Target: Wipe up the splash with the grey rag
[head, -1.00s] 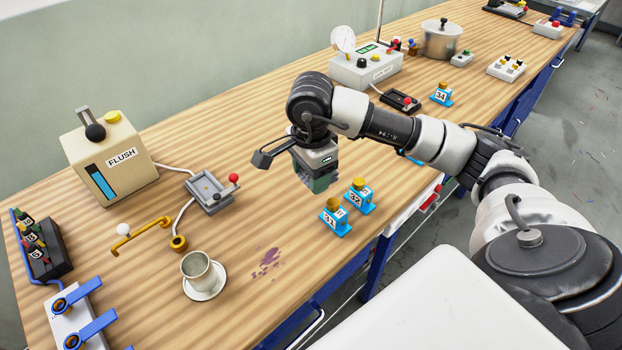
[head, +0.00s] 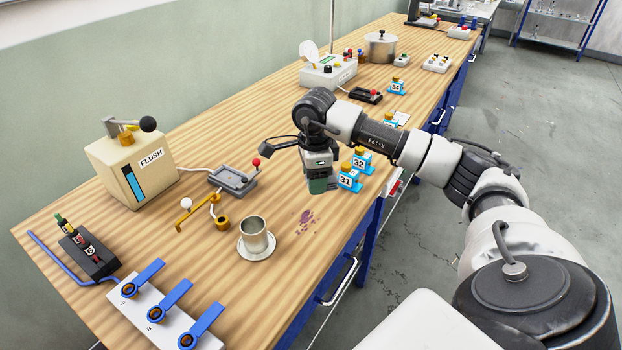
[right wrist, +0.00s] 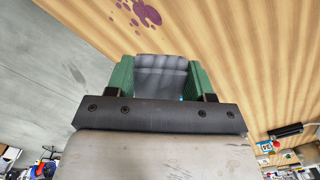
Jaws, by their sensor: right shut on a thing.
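The purple splash (head: 305,221) lies on the wooden bench, right of the metal cup; part of it shows at the top of the right wrist view (right wrist: 146,12). My right gripper (head: 320,186) is above the bench, just beyond the splash and beside the blue block marked 31. In the right wrist view its green fingers are shut on the grey rag (right wrist: 161,77), which looks dark and folded between them. In the head view the rag is hardly visible, and I cannot tell whether it touches the bench. My left gripper is out of view.
The metal cup on its saucer (head: 257,252) stands close left of the splash. Blue blocks 31 (head: 349,181) and 32 (head: 363,162) stand right of my gripper. A cream FLUSH box (head: 135,168) and blue-levered valves (head: 165,310) are left. The bench's front edge is near the splash.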

